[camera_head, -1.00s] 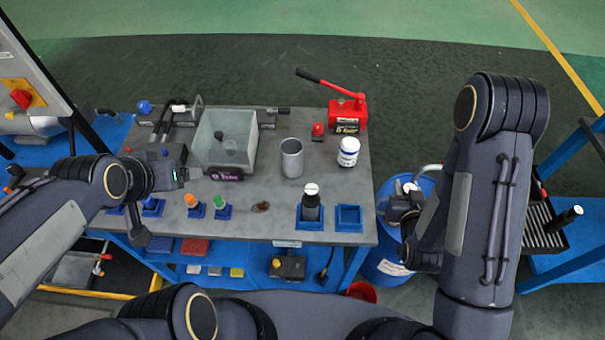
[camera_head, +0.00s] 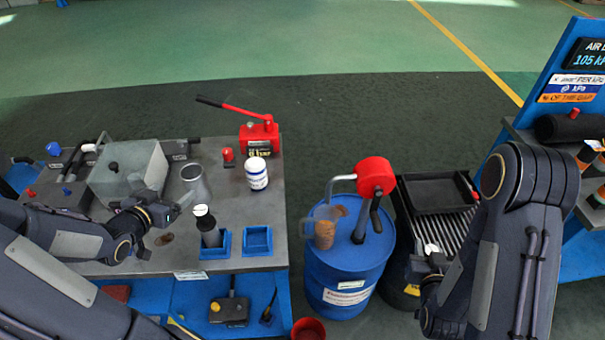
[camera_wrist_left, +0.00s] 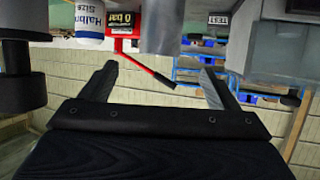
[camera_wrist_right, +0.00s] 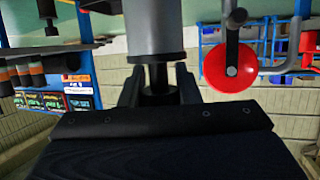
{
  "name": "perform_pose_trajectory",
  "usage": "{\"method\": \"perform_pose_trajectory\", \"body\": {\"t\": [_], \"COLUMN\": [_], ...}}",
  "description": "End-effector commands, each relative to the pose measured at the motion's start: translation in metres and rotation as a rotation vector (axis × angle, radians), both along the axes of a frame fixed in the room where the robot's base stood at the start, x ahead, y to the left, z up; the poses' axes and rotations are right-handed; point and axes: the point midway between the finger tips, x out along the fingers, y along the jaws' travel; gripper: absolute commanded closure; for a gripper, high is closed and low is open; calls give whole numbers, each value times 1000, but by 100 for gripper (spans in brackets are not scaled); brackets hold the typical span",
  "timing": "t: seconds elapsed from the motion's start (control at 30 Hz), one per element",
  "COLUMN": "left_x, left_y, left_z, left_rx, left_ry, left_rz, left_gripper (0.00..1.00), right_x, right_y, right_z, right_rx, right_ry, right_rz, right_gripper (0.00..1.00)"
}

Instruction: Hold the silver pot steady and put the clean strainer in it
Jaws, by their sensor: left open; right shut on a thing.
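The silver pot (camera_head: 195,184), a plain grey cylinder, stands on the workbench. My left gripper (camera_head: 174,208) is open just in front of it. In the left wrist view the pot (camera_wrist_left: 160,25) shows beyond the open fingers (camera_wrist_left: 158,85), apart from them. My right gripper (camera_head: 432,262) is right of the blue drum, over the ribbed rack. In the right wrist view its fingers (camera_wrist_right: 158,90) are shut on the dark neck of a grey cylinder, which looks like the clean strainer (camera_wrist_right: 155,28). In the head view only a pale end (camera_head: 432,248) shows there.
A blue drum (camera_head: 345,275) bears a red pump head (camera_head: 375,176) and a clear cup with a brown, dirty-looking insert (camera_head: 325,232). A white bottle (camera_head: 256,173), a black bottle (camera_head: 208,230) and an empty blue holder (camera_head: 257,240) stand near the pot. A grey box (camera_head: 128,170) is left of it.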

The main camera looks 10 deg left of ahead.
Motion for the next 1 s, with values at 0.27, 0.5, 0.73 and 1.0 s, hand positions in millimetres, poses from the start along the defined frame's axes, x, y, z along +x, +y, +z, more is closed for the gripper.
{"method": "perform_pose_trajectory", "body": {"t": [0.27,0.5,0.73,1.0], "left_x": [39,80,103,108], "left_y": [-2,-2,-1,-1], "left_z": [-16,-33,-42,-44], "left_rx": [-4,-2,-2,1], "left_ry": [-4,-1,0,1], "left_rz": [-4,-3,-1,0], "left_gripper": [17,17,17,17], "right_x": [0,0,0,0], "right_y": [0,0,0,0], "right_z": [-5,-6,-5,-5], "right_rx": [0,0,0,0], "right_ry": [-1,-1,-1,-1], "right_rz": [0,0,0,0], "right_gripper": [100,100,100,100]}}
